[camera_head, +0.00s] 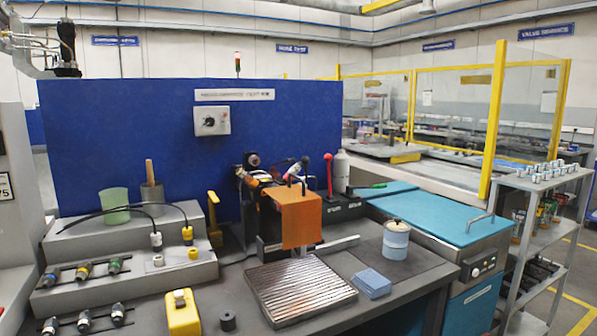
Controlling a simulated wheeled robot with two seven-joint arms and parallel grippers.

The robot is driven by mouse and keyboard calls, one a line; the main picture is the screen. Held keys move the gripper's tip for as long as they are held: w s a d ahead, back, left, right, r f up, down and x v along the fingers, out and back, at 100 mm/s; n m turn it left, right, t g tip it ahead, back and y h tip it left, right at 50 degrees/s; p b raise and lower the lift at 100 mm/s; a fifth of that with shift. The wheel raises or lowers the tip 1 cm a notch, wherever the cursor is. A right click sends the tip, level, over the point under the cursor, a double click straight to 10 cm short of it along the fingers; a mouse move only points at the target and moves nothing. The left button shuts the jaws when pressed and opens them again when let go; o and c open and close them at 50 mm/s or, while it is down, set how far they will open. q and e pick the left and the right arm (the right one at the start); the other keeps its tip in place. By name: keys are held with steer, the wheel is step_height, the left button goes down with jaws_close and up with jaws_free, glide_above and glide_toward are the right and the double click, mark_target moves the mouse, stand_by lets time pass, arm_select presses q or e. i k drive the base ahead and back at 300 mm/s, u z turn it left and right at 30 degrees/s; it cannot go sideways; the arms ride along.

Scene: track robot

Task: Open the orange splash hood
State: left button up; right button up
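The orange splash hood (297,219) stands near the middle of the workbench, in front of the blue back panel (130,140). Its orange top and front face are visible, with a small dark handle (297,181) on top. The hood is down over whatever is behind it, so its inside is hidden. Dark machine parts show at its left side and behind it. I cannot make out either of my grippers in this view, and nothing touches the hood.
A ribbed metal tray (299,291) lies in front of the hood. Near it are a blue block (371,284), a blue-and-cream can (396,241) and a yellow box (182,313). A grey stepped rack (125,265) stands left, a teal-lidded unit (450,222) right.

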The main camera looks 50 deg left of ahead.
mark_target(301, 208)
steer(key=u, duration=0.95)
steer(key=i, duration=0.95)
steer(key=u, duration=1.1)
